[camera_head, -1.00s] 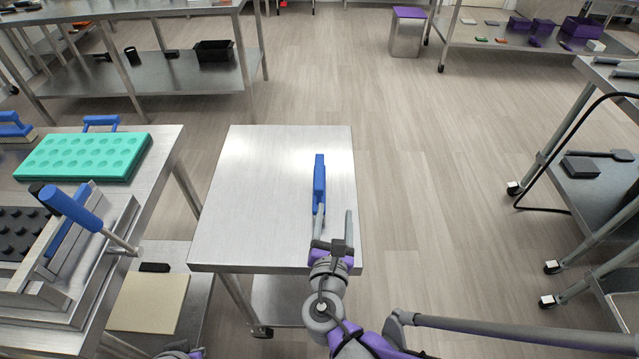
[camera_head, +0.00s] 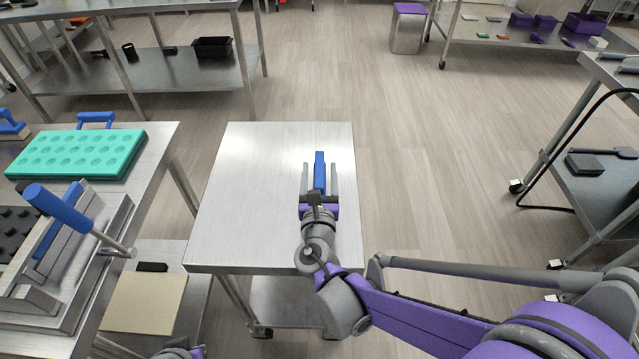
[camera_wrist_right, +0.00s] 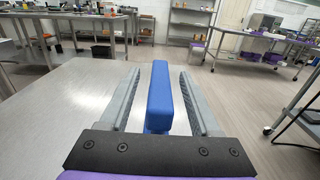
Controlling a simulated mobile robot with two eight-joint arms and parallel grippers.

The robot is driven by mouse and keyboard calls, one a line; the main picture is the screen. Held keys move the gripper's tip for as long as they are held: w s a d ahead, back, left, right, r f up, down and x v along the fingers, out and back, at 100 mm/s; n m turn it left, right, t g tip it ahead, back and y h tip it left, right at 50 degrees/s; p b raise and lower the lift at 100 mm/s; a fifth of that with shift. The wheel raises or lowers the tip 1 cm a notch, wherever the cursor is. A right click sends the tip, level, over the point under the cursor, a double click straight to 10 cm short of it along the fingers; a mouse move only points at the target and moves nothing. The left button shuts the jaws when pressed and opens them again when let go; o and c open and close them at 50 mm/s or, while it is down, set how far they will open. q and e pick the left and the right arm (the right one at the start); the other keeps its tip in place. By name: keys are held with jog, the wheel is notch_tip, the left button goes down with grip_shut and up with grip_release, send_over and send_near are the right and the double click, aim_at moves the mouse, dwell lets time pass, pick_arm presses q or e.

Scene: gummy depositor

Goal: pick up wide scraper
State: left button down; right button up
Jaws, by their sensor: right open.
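The wide scraper shows as a blue handle (camera_head: 319,172) on the small steel table (camera_head: 240,190), near its right side. The rest of it is hidden behind my right gripper. My right gripper (camera_head: 319,176) is open, with one finger on each side of the handle. In the right wrist view the blue handle (camera_wrist_right: 160,90) stands between the two grey fingers, with a gap on both sides. I cannot see my left gripper; only a bit of purple and grey shows at the bottom edge of the head view.
A steel table at left holds a teal mold (camera_head: 77,154), a metal frame with a blue-handled tool (camera_head: 60,208) and a dark tray. A beige board (camera_head: 145,301) lies on a lower shelf. The left part of the small table is clear.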

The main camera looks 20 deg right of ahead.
jog(key=shift+w+d, duration=0.2)
jog(key=shift+w, duration=0.4)
jog(key=shift+s, duration=0.1)
grip_shut()
dwell(0.8)
